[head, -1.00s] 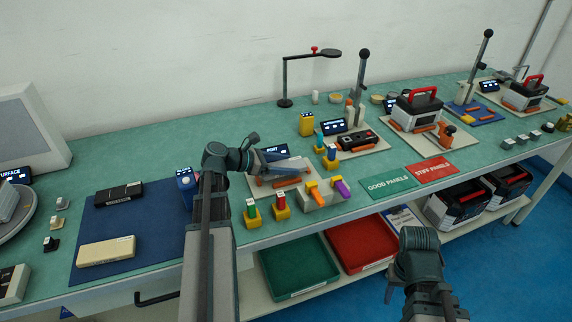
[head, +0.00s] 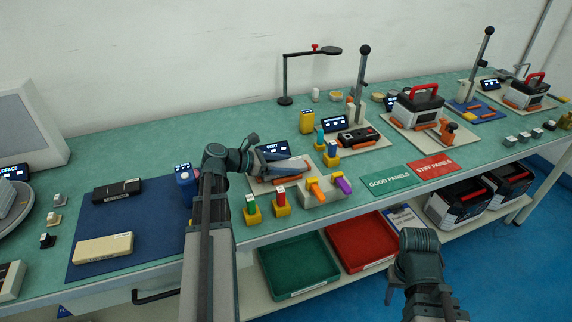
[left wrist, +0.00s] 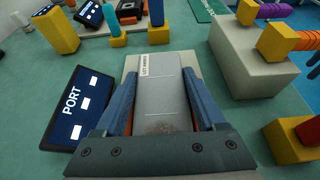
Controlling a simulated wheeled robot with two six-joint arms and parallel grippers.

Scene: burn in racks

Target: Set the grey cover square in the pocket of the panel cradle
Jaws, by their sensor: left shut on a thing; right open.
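The grey cover (left wrist: 158,92) is a flat, pale grey plate with a printed label at its far end and a brownish smudge near my gripper. My left gripper (left wrist: 159,76) is shut on it, with a blue finger along each side. In the head view my left gripper (head: 284,160) is over the pale cradle plate (head: 260,188) beside the PORT display, and the cover (head: 292,167) lies between its fingers. The cover overlaps the cradle, so its pocket and any gap below are hidden. My right gripper (head: 391,291) hangs in front of the bench, open and mostly hidden by its wrist.
The PORT display (left wrist: 75,107) stands close left of the cover. A grey block with orange and purple plugs (head: 318,197) and yellow holders (head: 252,215) stand to the front. A blue mat (head: 150,218) lies left. Green and red panel mats (head: 388,181) lie right.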

